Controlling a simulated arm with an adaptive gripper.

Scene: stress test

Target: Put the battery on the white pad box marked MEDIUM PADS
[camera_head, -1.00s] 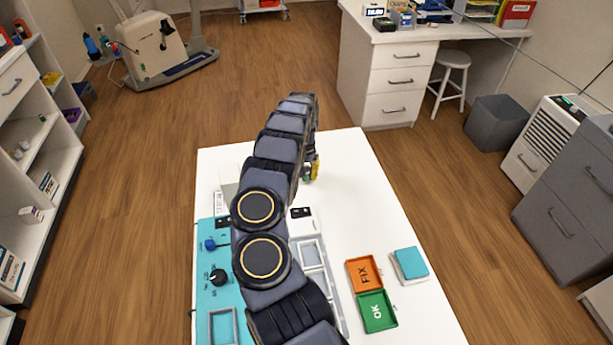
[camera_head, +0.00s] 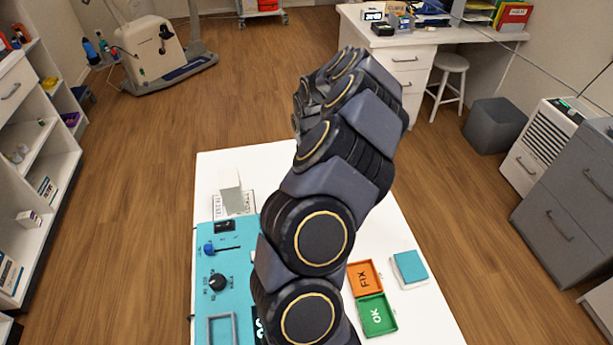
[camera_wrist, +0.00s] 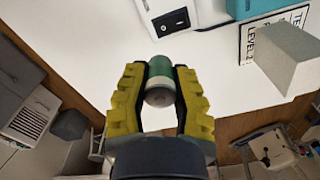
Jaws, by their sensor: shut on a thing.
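My gripper (camera_wrist: 160,85) shows in the wrist view, with its yellow ridged fingers closed on both sides of the battery (camera_wrist: 158,93). The battery is a short green cylinder with a pale, metal-looking end facing the camera. It is held above the white table (camera_wrist: 225,78). In the head view my own arm hides the gripper and battery. I cannot make out a box marked MEDIUM PADS; small white labelled boxes stand on the left shelf, one of them a white box (camera_head: 29,219), but their print is too small to read.
On the table (camera_head: 225,165) are a teal control panel (camera_head: 240,262), a printed card (camera_head: 235,206), an orange FIX tray (camera_head: 363,277), a green OK tray (camera_head: 377,315) and a teal-topped item (camera_head: 409,266). A grey bin (camera_head: 495,125) and cabinets stand right. The floor left of the table is clear.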

